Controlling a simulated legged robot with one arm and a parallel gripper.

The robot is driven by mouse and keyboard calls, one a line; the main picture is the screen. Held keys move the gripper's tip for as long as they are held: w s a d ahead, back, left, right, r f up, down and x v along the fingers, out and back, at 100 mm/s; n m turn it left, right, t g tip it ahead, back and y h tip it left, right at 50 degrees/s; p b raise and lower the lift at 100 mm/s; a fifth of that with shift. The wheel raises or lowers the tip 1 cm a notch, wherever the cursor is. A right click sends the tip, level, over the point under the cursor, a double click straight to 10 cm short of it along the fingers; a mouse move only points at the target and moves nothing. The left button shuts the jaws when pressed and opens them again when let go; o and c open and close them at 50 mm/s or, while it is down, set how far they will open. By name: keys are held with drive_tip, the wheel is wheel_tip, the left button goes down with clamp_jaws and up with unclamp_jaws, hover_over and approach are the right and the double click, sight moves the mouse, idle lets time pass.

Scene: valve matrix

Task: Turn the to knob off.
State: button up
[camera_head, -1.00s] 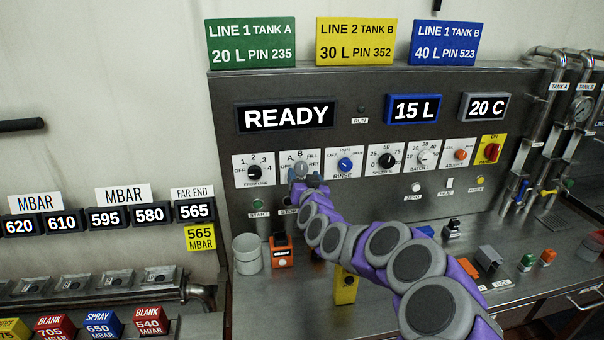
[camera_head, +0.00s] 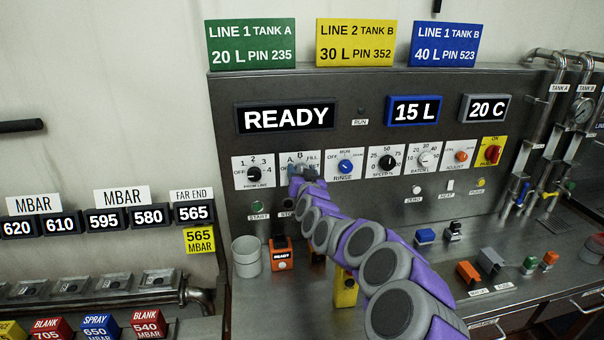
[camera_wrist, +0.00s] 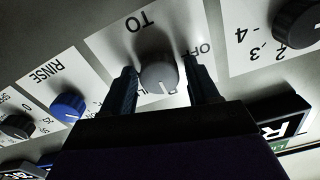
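The TO knob is a round grey knob (camera_wrist: 158,76) with a pale pointer line, on a white label plate (camera_head: 311,159) in the panel's upper row. The wrist view is upside down; there the pointer line runs toward the picture's bottom, away from the TO lettering, and the OFF mark sits at the upper right. My gripper (camera_wrist: 161,88) is open, with one dark finger on each side of the knob. Narrow gaps seem to show between fingers and knob; contact is not clear. In the head view my gripper (camera_head: 303,172) covers most of the knob.
The blue RINSE knob (camera_head: 345,166) is right of the TO plate, and the black FROM LINE knob (camera_head: 254,173) is left. The green START button (camera_head: 257,205) lies below. A grey cup (camera_head: 247,256) and orange READY block (camera_head: 281,255) stand on the bench.

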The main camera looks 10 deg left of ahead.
drive_tip(key=c, duration=0.9)
drive_tip(key=shift+o, duration=0.2)
